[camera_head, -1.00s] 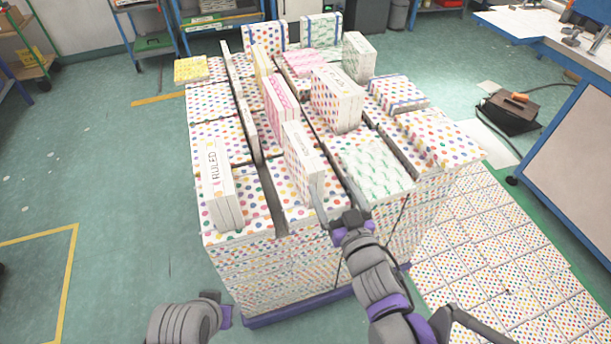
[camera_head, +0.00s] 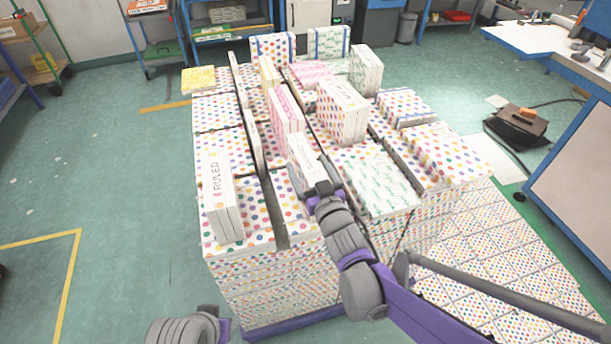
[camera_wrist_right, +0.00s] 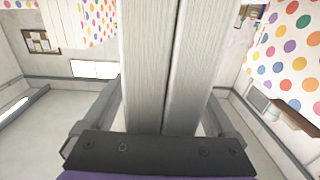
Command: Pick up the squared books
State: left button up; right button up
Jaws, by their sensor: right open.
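A pair of upright white books (camera_head: 302,150) with dotted covers stands on the pile, partly hidden behind my right gripper (camera_head: 318,185). I cannot read their label, so I cannot tell whether they are the squared books. In the right wrist view two pale page blocks (camera_wrist_right: 170,60) stand side by side between the fingers of the open right gripper (camera_wrist_right: 165,120). One finger is on each side; I cannot tell whether they touch. Only a part of my left arm shows at the bottom left; its fingers are out of view.
Upright books marked RULED (camera_head: 222,195) stand at the pile's left front. Pink books (camera_head: 286,112) and a taller dotted block (camera_head: 343,112) stand behind. Flat green-patterned books (camera_head: 380,187) lie to the right. The dotted stack (camera_head: 265,285) rests on a purple base. Floor at left is clear.

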grip_shut()
dwell(0.4)
